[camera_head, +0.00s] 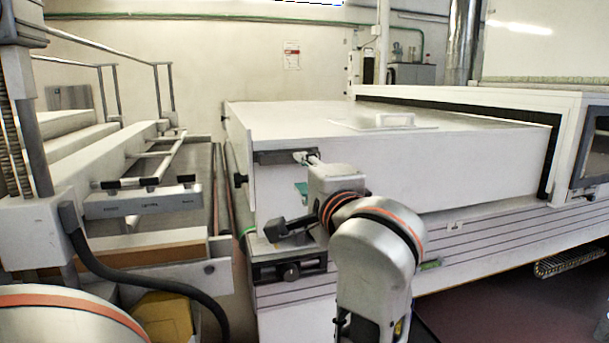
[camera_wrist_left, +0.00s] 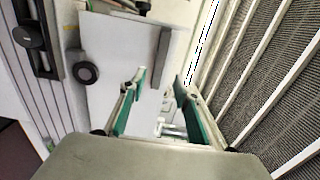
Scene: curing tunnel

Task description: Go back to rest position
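My left gripper (camera_head: 300,173) is in front of the end face of the big white box-shaped cover (camera_head: 400,165), close to its dark grey handle bar (camera_head: 280,157). In the left wrist view the gripper (camera_wrist_left: 160,74) has two green-padded fingers spread apart, with nothing held between them. The grey bar (camera_wrist_left: 160,57) lies beyond the fingertips there, on the white panel (camera_wrist_left: 115,60). Contact with the panel cannot be made out. My right gripper is in neither view.
A machine with grey rails (camera_head: 145,203) stands at the left, with a narrow gap before the white cover. A dark round knob (camera_wrist_left: 88,73) sticks out from the panel. The tunnel frame (camera_head: 570,110) is at the right. Dark red floor (camera_head: 470,290) is open at the lower right.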

